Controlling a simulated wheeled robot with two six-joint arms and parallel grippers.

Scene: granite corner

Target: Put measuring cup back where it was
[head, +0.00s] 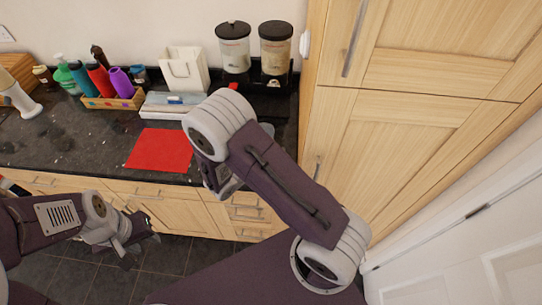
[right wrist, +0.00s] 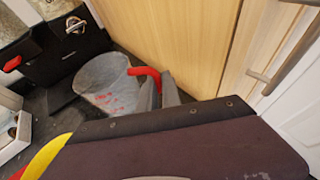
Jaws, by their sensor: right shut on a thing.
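The measuring cup (right wrist: 100,84) is a clear, greyish cup with red markings and a red handle (right wrist: 148,74). In the right wrist view it is at the corner by the wood panel, beside the black dispenser stand. My right gripper (right wrist: 162,92) is shut on the cup at its handle. I cannot tell whether the cup's base touches the counter. In the head view my right arm hides most of the cup and the right gripper; a small grey edge (head: 268,128) shows beside the arm. My left gripper (head: 140,248) is low in front of the drawers, empty, with its fingers apart.
Two dispensers (head: 234,47) stand in a black stand (head: 271,83) at the back corner. A red mat (head: 160,150) lies on the granite counter. A white holder (head: 184,70) and a box of bottles (head: 112,101) stand left. A tall wood cabinet (head: 375,145) closes off the right.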

